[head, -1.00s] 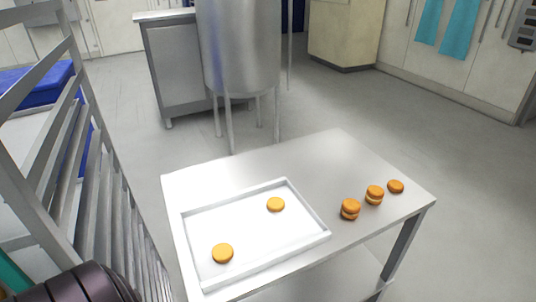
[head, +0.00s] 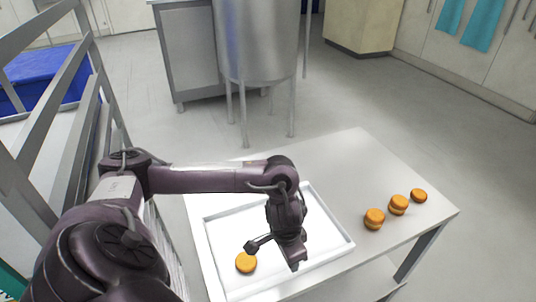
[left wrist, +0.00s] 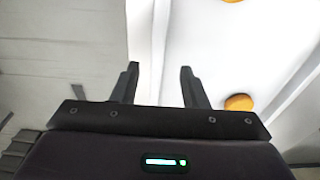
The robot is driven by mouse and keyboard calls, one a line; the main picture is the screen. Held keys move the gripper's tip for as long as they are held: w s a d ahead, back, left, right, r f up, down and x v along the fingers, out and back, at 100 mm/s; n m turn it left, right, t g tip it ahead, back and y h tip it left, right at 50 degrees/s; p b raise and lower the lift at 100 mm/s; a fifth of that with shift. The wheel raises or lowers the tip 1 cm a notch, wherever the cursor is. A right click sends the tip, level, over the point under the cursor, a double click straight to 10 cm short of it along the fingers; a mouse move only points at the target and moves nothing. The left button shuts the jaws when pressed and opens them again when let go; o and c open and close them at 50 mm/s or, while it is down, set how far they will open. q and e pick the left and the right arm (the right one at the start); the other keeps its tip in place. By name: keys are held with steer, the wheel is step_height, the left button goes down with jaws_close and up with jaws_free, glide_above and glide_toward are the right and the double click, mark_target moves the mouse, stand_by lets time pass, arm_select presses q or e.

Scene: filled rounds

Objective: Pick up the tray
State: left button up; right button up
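The white tray (head: 325,216) lies flat on the metal table (head: 350,160), partly hidden by my left arm. One orange round (head: 246,263) shows in it in the head view. The left wrist view shows parts of two orange rounds, one (left wrist: 238,102) at the right and one at the top edge. My left gripper (head: 272,255) is over the tray in the head view, pointing down. In the left wrist view its two fingers (left wrist: 160,82) are apart with nothing held, and a white tray edge shows beyond them. I cannot tell whether they touch it. My right gripper is out of view.
Three stacks or single orange rounds (head: 398,205) stand on the table right of the tray. A metal rack (head: 60,125) stands at the left. A steel vessel on legs (head: 258,45) stands behind the table. Open floor lies to the right.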

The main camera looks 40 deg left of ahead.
arm_select(q)
steer(key=f, duration=0.2)
steer(key=w+d+f, duration=0.1)
steer(key=shift+p, duration=0.35)
steer(key=f, duration=0.3)
steer(key=shift+w+f, duration=0.25)
steer(key=shift+w, duration=0.1)
steer(key=shift+d+f, duration=0.1)
steer(key=shift+f, duration=0.1)
steer(key=c, duration=0.9)
jaws_close()
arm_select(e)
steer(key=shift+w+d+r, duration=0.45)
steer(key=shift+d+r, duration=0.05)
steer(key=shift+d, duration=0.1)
arm_select(q)
steer(key=shift+w+r, duration=0.1)
